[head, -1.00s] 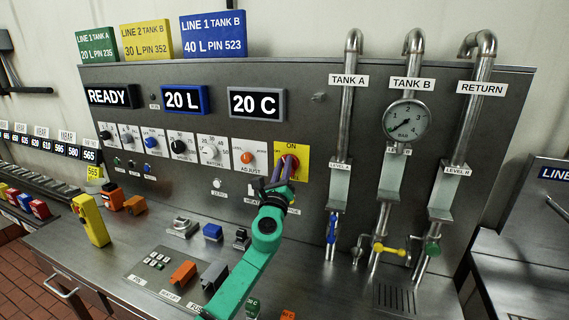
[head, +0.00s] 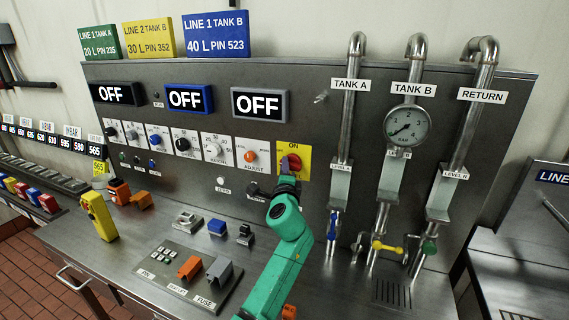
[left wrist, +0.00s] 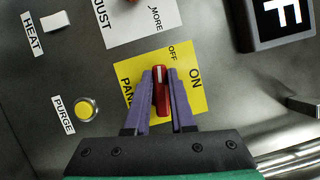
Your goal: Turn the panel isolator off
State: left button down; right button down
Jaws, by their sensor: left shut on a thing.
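The panel isolator is a red knob (head: 291,162) on a yellow plate (head: 306,160) marked ON, at the right of the control row. My left gripper (head: 287,179) reaches it from below in the head view. In the left wrist view the two purple fingers (left wrist: 162,96) are shut on the red knob (left wrist: 162,82), one on each side. The knob's white-marked end points up in that picture, roughly toward the OFF lettering and away from ON. The three displays (head: 117,94) all read OFF. My right gripper is not in view.
An orange ADJUST knob (head: 250,156) sits left of the plate. Pipes with a gauge (head: 407,127) and coloured valves rise to the right. A yellow purge button (left wrist: 87,109) is near the fingers. Small blocks stand on the bench below.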

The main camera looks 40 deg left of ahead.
pick_arm(q)
jog(key=shift+f+n+g+p, duration=0.1)
jog(key=shift+n+g+p, duration=0.35)
jog(key=shift+n, duration=0.55)
jog(key=c, duration=0.8)
grip_release()
jog(key=shift+o, duration=0.2)
jog(key=b+v, duration=0.3)
jog(key=v, duration=1.1)
jog(key=shift+s+b, duration=0.35)
jog(key=shift+b, duration=0.05)
